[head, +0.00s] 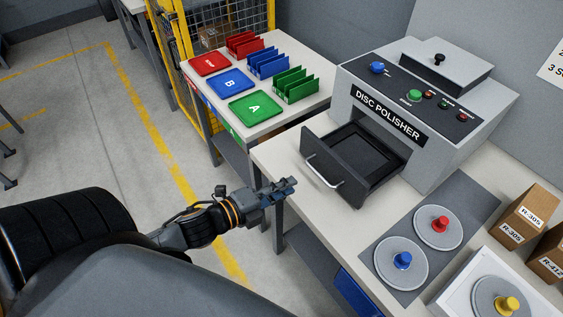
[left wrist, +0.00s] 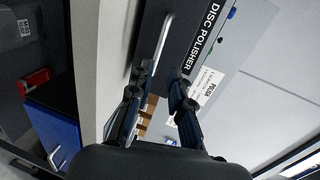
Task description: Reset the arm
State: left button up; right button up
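My left gripper (head: 288,187) is at the front edge of the workbench, left of the polisher's drawer and apart from its handle. In the left wrist view its fingers (left wrist: 162,82) stand apart with nothing between them. The grey disc polisher (head: 430,95) stands on the bench. Its dark drawer (head: 322,160) is pulled out and looks empty, with a silver handle (head: 323,172). The handle also shows ahead of the fingers in the left wrist view (left wrist: 165,40). My right gripper is not in view.
Discs with a red knob (head: 440,224) and a blue knob (head: 403,261) sit on a grey mat (head: 470,188). A yellow-knobbed disc (head: 507,304) is in a white tray, near cardboard boxes (head: 528,213). A side table holds coloured plates (head: 230,82) and racks (head: 268,64). Open floor lies left.

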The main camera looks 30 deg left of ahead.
pick_arm(q)
jog(key=shift+s+a+r, duration=0.1)
jog(key=shift+s+a, duration=0.05)
jog(key=shift+s, duration=0.2)
dwell(0.3)
jog(key=s+a+f+n+g+y, duration=0.2)
jog(key=s+a+f+n, duration=0.15)
jog(key=f, duration=0.65)
jog(key=s+a+f+n+g+y, duration=0.2)
jog(key=f+n, duration=0.2)
jog(key=f, duration=0.6)
jog(key=s+a+f+n+g+y, duration=0.2)
jog(key=a+f+n, duration=0.15)
jog(key=f, duration=0.65)
jog(key=s+d+f+n+g, duration=0.3)
jog(key=s+f, duration=0.6)
jog(key=s, duration=0.3)
jog(key=s+d+f+n+g, duration=0.4)
jog(key=s+d+f, duration=0.3)
jog(key=s+f, duration=0.3)
jog(key=s+n, duration=0.1)
jog(key=s, duration=0.1)
jog(key=shift+s+f+n+g+h, duration=0.25)
jog(key=shift+s+n+g+h, duration=0.05)
jog(key=shift+s, duration=0.05)
jog(key=shift+w, duration=0.1)
